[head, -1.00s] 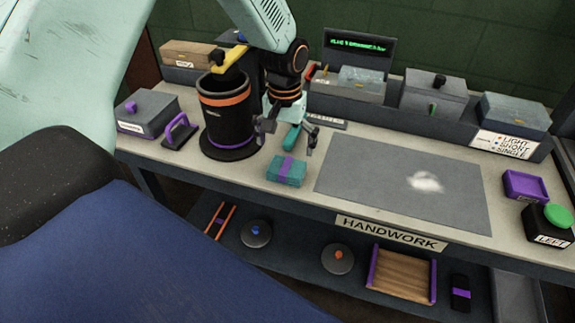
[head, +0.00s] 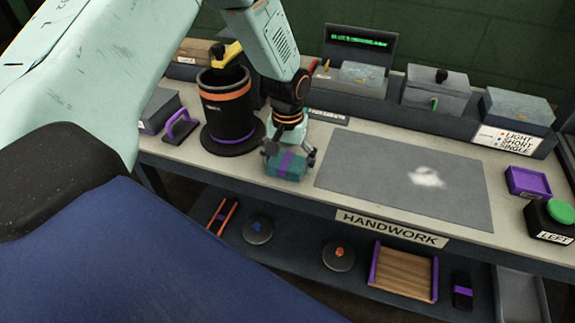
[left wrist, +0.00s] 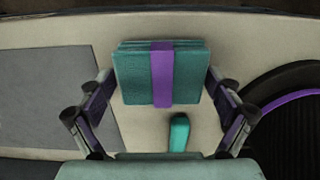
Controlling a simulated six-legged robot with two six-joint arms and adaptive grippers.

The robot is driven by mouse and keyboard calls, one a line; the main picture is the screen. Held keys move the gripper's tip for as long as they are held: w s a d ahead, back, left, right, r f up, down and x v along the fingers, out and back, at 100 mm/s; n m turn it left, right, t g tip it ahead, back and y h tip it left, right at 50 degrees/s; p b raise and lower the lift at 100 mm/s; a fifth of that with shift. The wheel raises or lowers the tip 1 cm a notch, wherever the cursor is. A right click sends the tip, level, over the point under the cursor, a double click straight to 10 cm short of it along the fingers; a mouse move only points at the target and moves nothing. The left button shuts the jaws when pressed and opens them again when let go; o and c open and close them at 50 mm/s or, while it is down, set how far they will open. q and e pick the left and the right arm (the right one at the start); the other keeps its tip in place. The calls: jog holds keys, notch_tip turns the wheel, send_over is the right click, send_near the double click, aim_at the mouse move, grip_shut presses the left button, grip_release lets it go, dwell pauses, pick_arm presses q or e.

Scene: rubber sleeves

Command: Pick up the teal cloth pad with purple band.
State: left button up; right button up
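The teal cloth pad (head: 270,165) with its purple band lies on the bench, left of the grey mat. In the left wrist view the pad (left wrist: 190,75) is at top centre, the purple band running down its middle. My left gripper (head: 290,158) is over the pad from behind, its fingers spread to either side. In the left wrist view the fingertips (left wrist: 160,80) are by the pad's left and right edges, very close; I cannot tell whether they touch. The gripper is open. My right gripper is not in view.
A black cylinder with orange band (head: 227,103) stands left of my gripper, near a purple-handled block (head: 181,128). The grey mat (head: 380,175) on the right holds only a white patch. Boxes (head: 435,93) line the back.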

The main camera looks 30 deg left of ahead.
aim_at(286, 161)
pick_arm(q)
jog(key=shift+a, duration=0.15)
jog(key=c, duration=0.3)
jog(key=shift+s, duration=0.15)
jog(key=c, duration=0.4)
jog(key=shift+w+r, duration=0.2)
notch_tip(286, 161, up, 10)
jog(key=shift+s+f+p, duration=0.1)
jog(key=shift+f+p, duration=0.1)
jog(key=shift+p, duration=0.4)
